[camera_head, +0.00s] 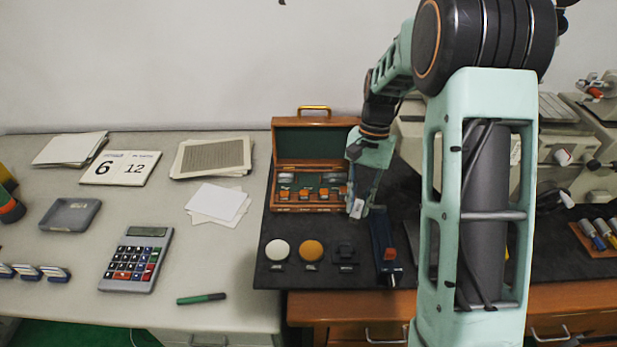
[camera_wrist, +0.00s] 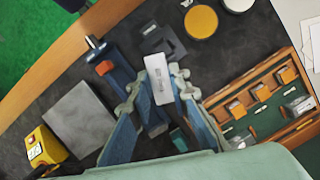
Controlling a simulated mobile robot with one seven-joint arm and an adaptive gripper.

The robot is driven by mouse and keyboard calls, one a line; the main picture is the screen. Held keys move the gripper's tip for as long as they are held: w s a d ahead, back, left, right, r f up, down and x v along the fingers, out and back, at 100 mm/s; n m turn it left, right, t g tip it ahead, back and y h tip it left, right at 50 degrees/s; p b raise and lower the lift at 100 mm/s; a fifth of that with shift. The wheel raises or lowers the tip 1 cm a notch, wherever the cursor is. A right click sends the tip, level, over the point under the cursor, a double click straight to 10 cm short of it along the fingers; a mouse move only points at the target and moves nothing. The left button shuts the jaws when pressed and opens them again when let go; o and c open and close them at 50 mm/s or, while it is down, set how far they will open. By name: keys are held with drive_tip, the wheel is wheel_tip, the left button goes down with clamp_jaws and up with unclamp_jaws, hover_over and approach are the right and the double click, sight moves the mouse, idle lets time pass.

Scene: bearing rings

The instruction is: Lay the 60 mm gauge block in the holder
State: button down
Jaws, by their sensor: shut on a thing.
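My gripper (camera_wrist: 158,88) is shut on a silver gauge block (camera_wrist: 160,75), gripped between its two blue fingers. Faint markings show on the block's face; I cannot read them. In the head view my gripper (camera_head: 360,198) and the pale block (camera_head: 357,208) hang over the dark mat, just right of the wooden case. The blue bar-shaped holder (camera_head: 381,240), with an orange-red piece and a metal screw end, lies on the mat to the right. In the wrist view the holder (camera_wrist: 125,72) is left of the block and partly hidden by a finger. The block is apart from the holder's visible end.
The open wooden case (camera_head: 308,208) stands behind, with several blocks inside. A white disc (camera_head: 277,250), an orange disc (camera_head: 312,250) and a black stepped piece (camera_head: 345,252) lie in front. A grey plate (camera_wrist: 80,118) and yellow device (camera_wrist: 45,148) lie beyond the holder.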

drive_tip(key=w+a+r+m+t+y+b, duration=0.2)
drive_tip(key=w+a+m+b, duration=0.3)
drive_tip(key=m, duration=0.8)
drive_tip(key=shift+w+a+r+m+t, duration=0.4)
drive_tip(key=shift+w+a+r+t, duration=0.15)
drive_tip(key=shift+w+a, duration=1)
drive_tip(key=shift+w, duration=0.15)
drive_tip(key=w+a+f, duration=0.1)
drive_tip(key=w+f, duration=0.2)
drive_tip(key=w, duration=0.1)
drive_tip(key=w+a+f+p, duration=0.1)
drive_tip(key=w+f, duration=0.1)
drive_tip(key=w, duration=0.2)
drive_tip(key=w+a+f+p, duration=0.1)
drive_tip(key=w+f, duration=0.2)
drive_tip(key=w, duration=0.1)
drive_tip(key=shift+w+a+f, duration=0.15)
drive_tip(key=shift+w+f, duration=0.05)
drive_tip(key=shift+f, duration=0.15)
drive_tip(key=shift+w+a+f+p, duration=0.1)
drive_tip(key=shift+w+f+p, duration=0.2)
drive_tip(key=shift+f, duration=0.1)
drive_tip(key=shift+w+f+p, duration=0.15)
drive_tip(key=shift+f+p, duration=0.2)
drive_tip(key=shift+f, duration=1.2)
